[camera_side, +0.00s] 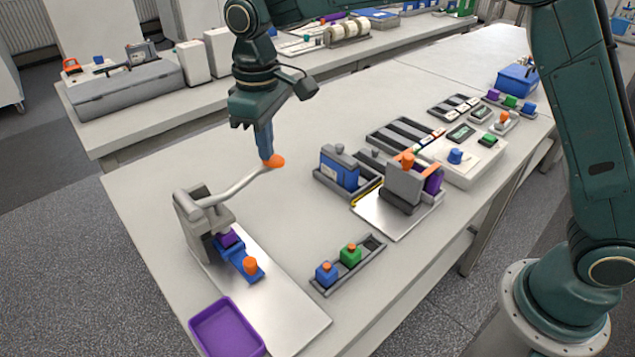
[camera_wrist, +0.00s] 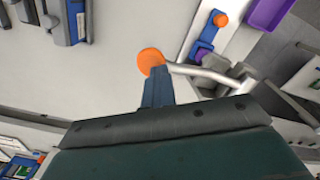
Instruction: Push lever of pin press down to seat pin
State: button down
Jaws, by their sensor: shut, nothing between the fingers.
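The pin press (camera_side: 197,222) is a grey upright block on a light metal plate at the near left of the bench. Its silver lever (camera_side: 240,187) slants up to the right and ends in an orange knob (camera_side: 273,161). My gripper (camera_side: 266,152) is shut and points down, its blue fingertips at the knob; they seem to touch it. The wrist view shows the orange knob (camera_wrist: 150,60) at the fingertips and the lever (camera_wrist: 200,72) running right to the press. A purple part (camera_side: 229,239) and a blue slide with an orange knob (camera_side: 250,265) sit at the press foot. The pin is not discernible.
A purple tray (camera_side: 228,327) lies at the bench's near edge. A rack (camera_side: 348,263) with blue and green pieces stands right of the press plate. A grey fixture (camera_side: 404,186) and a blue block (camera_side: 340,169) stand farther right. Bench left of the lever is clear.

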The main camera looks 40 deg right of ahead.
jog(key=shift+r, duration=0.1)
notch_tip(320, 180, up, 10)
dwell(1.7)
jog(key=shift+d, duration=0.1)
jog(key=s+d+r+m+t, duration=0.3)
jog(key=s+d+r, duration=0.1)
jog(key=s+d, duration=1)
jog(key=s+d+f+m+t, duration=0.1)
jog(key=s+d+f, duration=0.2)
jog(key=s, duration=0.4)
jog(key=s+d+f+m+t, duration=0.1)
jog(key=s+d+f+m, duration=0.1)
jog(key=s, duration=0.6)
notch_tip(320, 180, down, 3)
jog(key=shift+d+r+t, duration=0.15)
jog(key=shift+d+t, duration=0.15)
jog(key=shift+d, duration=0.35)
